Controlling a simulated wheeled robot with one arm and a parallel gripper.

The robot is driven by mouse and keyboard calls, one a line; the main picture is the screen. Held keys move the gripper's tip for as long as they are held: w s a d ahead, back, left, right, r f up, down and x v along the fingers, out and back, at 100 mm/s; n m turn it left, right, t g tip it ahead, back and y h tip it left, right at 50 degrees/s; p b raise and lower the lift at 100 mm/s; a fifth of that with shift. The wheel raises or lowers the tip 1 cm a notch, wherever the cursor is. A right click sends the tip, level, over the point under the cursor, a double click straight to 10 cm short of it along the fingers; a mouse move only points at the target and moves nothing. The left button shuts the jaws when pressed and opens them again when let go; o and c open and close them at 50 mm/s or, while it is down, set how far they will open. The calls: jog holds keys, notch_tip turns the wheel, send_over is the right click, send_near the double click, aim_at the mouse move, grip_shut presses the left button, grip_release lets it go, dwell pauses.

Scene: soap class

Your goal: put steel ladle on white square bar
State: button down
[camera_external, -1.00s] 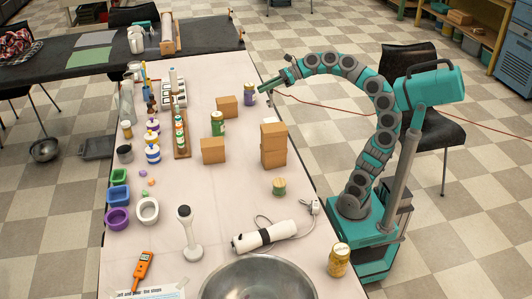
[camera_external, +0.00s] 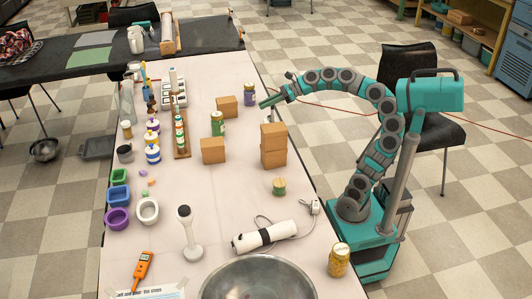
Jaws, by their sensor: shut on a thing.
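My gripper (camera_external: 266,103) is at the end of my arched arm, over the right edge of the pale table, just right of a purple-labelled jar. It is shut on a small, thin thing, probably the steel ladle. The held thing is too small and too hidden to make out its shape or how it hangs. I cannot pick out the white square bar with certainty. Several small coloured pieces lie on the table's left side, left of the brown boxes, too small to tell apart.
Brown boxes (camera_external: 273,157) are stacked close to my arm. The purple-labelled jar (camera_external: 249,95) and a green jar (camera_external: 217,124) stand nearby. A large metal bowl (camera_external: 258,279), a white roll-like device (camera_external: 264,236) and a yellow jar (camera_external: 339,260) are at the near end. The table's middle has free room.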

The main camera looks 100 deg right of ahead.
jog(key=c, duration=0.8)
grip_release()
jog(key=shift+f, duration=0.15)
jog(key=shift+c, duration=0.2)
jog(key=p+v, duration=0.1)
jog(key=v, duration=0.1)
jog(key=p+v, duration=0.1)
jog(key=v, duration=0.2)
jog(key=shift+r+p, duration=0.35)
jog(key=shift+r, duration=0.05)
notch_tip(320, 180, up, 7)
jog(key=p, duration=0.7)
jog(key=shift+f, duration=0.2)
